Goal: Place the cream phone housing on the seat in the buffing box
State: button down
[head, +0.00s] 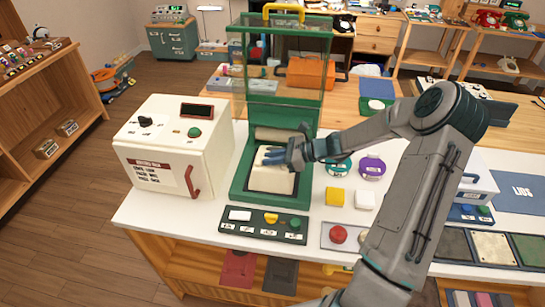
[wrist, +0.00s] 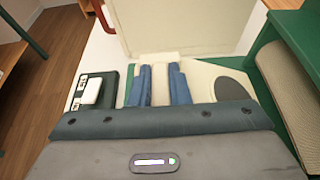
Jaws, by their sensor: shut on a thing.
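The green buffing box (head: 319,70) stands on the white counter with its clear front panel raised. The cream phone housing (head: 270,180) is inside it, low over the floor of the box. My gripper (head: 272,157) reaches in from the right and is shut on the housing. In the wrist view the blue fingers (wrist: 160,85) pinch a cream part of the housing (wrist: 207,72), and a dark oval shows on its right. The seat is hidden beneath the housing, so I cannot tell whether the two touch. A cream roller (head: 281,135) lies behind the housing.
A cream oven-like box (head: 175,140) with a red handle stands close on the left. A button panel (head: 263,225) lies in front, and a red button (head: 338,234) is to its right. Yellow (head: 334,196) and white blocks (head: 365,200) sit right of the box.

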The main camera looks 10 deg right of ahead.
jog(key=c, duration=1.4)
grip_release()
jog(key=shift+f, duration=0.2)
jog(key=shift+o, duration=0.2)
jog(key=b+v, duration=0.2)
jog(key=v, duration=0.9)
jog(key=s+a+r+n+g+h, duration=0.4)
jog(key=s+a+n+g+h, duration=0.15)
jog(key=s+a+n, duration=0.35)
jog(key=s+r+n+t+h, duration=0.2)
jog(key=s+r+n+h, duration=0.1)
jog(key=s+n, duration=0.3)
jog(key=s+r+n+t+h, duration=0.2)
jog(key=s+r+n+h, duration=0.2)
jog(key=s+n, duration=0.3)
jog(key=shift+s+a+r+n, duration=0.25)
jog(key=shift+s+r+n, duration=0.05)
jog(key=shift+s, duration=1.45)
